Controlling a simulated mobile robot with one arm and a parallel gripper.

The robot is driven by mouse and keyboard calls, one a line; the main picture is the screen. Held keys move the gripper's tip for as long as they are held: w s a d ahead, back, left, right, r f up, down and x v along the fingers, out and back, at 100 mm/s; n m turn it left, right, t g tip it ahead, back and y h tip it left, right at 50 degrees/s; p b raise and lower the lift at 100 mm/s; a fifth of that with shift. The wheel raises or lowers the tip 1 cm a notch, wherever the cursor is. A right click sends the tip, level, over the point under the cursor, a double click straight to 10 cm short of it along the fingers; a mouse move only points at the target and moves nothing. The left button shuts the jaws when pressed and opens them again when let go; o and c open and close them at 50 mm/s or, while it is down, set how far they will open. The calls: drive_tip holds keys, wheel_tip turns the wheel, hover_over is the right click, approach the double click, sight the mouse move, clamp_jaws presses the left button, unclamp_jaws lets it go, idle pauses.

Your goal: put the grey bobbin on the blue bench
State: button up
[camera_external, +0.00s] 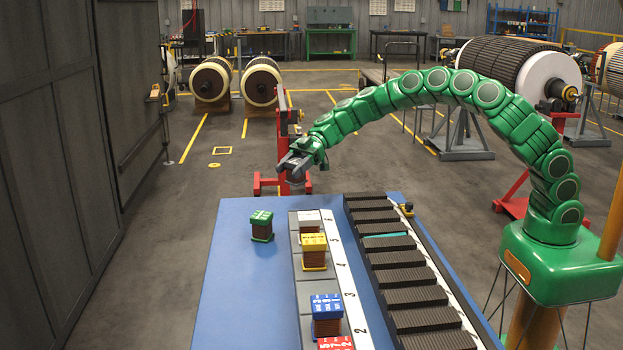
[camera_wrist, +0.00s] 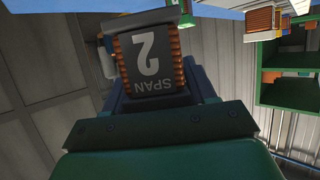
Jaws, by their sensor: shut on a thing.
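My gripper (camera_external: 293,168) hangs past the far edge of the blue bench (camera_external: 240,300), near a red stand. It is shut on the grey bobbin (camera_wrist: 152,62), which fills the middle of the wrist view. The bobbin has a dark grey face with white "SPAN 2" lettering, upside down there, and copper windings along both sides. In the outside view the bobbin is small and hard to separate from the dark jaws. The bench top is blue, with open surface on its left side.
A green-topped bobbin (camera_external: 262,226) stands on the bench's far left. A numbered strip holds white (camera_external: 309,219), yellow (camera_external: 314,252), blue (camera_external: 326,315) and red (camera_external: 336,343) ones. A dark slotted rack (camera_external: 410,275) lies to the right. The bench's front left is clear.

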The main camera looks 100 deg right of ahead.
drive_tip(key=shift+w+d+f, duration=0.25)
drive_tip(key=shift+w+f, duration=0.8)
drive_tip(key=shift+f, duration=0.25)
drive_tip(key=shift+w+d+f, duration=0.2)
drive_tip(key=shift+w+f, duration=0.8)
drive_tip(key=shift+f, duration=0.3)
drive_tip(key=shift+w+f, duration=0.1)
drive_tip(key=shift+f, duration=1.5)
drive_tip(key=shift+f, duration=0.1)
drive_tip(key=o, duration=1.3)
drive_tip(key=shift+c, duration=0.2)
drive_tip(key=v, duration=1.2)
